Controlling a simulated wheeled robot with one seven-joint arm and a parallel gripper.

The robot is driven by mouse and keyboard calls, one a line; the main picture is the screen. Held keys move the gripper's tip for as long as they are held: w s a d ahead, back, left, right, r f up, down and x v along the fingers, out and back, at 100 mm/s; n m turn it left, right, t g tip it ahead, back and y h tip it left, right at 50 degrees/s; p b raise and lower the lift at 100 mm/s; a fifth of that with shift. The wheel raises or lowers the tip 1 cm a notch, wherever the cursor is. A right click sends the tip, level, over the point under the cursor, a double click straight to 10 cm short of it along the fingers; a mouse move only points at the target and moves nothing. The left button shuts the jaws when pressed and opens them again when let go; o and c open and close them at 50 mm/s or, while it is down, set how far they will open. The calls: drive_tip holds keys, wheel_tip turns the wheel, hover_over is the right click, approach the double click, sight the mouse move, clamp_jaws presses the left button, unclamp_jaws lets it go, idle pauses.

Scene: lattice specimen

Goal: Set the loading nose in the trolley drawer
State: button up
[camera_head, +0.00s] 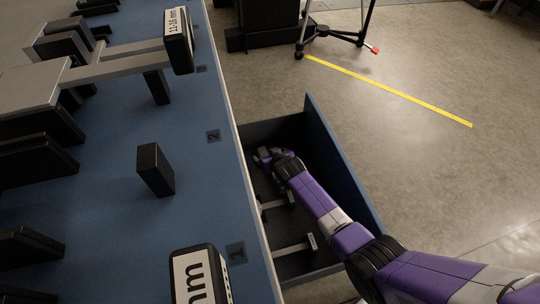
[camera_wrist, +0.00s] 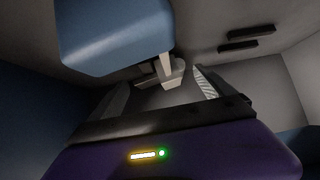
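The trolley drawer (camera_head: 345,172) is pulled out at the right of the blue top, with a blue front and a dark interior. My gripper (camera_head: 262,157) is low inside its far part, small and dark there. In the wrist view its two fingers (camera_wrist: 165,88) stand apart. A pale grey stem (camera_wrist: 172,72) shows beyond and between the fingertips, and a blue block (camera_wrist: 118,35) stands above; I cannot tell whether they are one piece. In the drawer, a grey piece with dark ends (camera_head: 276,203) lies nearer than my gripper. I cannot tell which piece is the loading nose.
Another grey bar with a white label (camera_head: 295,247) lies in the drawer's near part. The blue top (camera_head: 200,235) carries a black upright block (camera_head: 155,170) and a black-ended bar labelled 11-16 mm (camera_head: 178,40). My forearm crosses the drawer front. Open floor lies to the right.

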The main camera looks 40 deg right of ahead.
drive_tip(key=shift+r, duration=0.25)
drive_tip(key=p+v, duration=0.7)
drive_tip(key=v, duration=0.5)
drive_tip(key=shift+f, duration=0.15)
drive_tip(key=shift+s, duration=0.1)
